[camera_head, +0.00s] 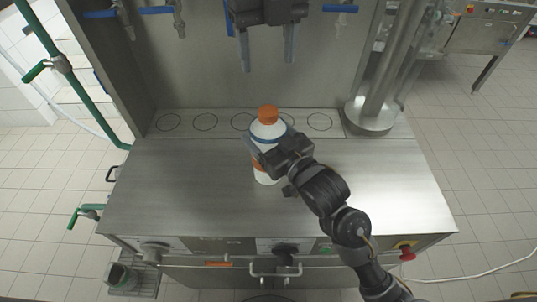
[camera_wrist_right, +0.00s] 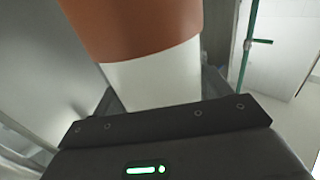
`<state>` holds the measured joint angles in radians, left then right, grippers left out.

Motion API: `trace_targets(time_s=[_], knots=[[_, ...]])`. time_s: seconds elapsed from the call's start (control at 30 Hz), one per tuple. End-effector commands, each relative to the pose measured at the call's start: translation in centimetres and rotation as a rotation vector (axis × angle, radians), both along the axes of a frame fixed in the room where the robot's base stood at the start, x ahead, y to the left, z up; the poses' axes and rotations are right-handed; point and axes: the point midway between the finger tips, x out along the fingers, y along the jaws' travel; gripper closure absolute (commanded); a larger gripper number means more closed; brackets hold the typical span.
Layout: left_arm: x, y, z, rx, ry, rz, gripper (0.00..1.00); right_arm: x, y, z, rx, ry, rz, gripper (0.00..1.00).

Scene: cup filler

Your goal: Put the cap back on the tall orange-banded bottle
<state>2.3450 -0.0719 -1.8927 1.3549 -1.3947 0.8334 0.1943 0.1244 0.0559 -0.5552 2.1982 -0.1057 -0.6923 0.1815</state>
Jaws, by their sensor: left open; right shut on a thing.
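The tall white bottle (camera_head: 265,176) stands upright on the steel worktop, with an orange band that also fills the top of the right wrist view (camera_wrist_right: 140,25). An orange cap (camera_head: 268,114) sits at the bottle's top; I cannot tell how firmly it is seated. My right gripper (camera_head: 271,154) is shut around the bottle's body and hides part of it. My left gripper (camera_head: 268,66) is open and empty, its fingers pointing down above and behind the bottle, apart from the cap.
The steel worktop (camera_head: 170,190) is clear on both sides of the bottle. Behind it is a strip with several marked circles (camera_head: 205,122). A steel column (camera_head: 372,115) stands at the back right. Blue-handled taps (camera_head: 340,10) hang at the top. Green-handled pipes (camera_head: 75,75) are on the left.

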Motion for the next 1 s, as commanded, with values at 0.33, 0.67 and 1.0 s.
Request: trace_targets(time_s=[0.33, 0.67, 1.0], knots=[[0.0, 0.0, 0.3, 0.000, 0.000, 0.000, 0.38, 0.0, 0.0, 0.0, -0.001, 0.001, 0.000, 0.87], [0.0, 0.0, 0.3, 0.000, 0.000, 0.000, 0.38, 0.0, 0.0, 0.0, 0.000, 0.000, 0.000, 0.00], [0.0, 0.0, -0.8, 0.000, 0.000, 0.000, 0.38, -2.6, -1.9, -0.3, -0.001, 0.000, 0.000, 0.00]])
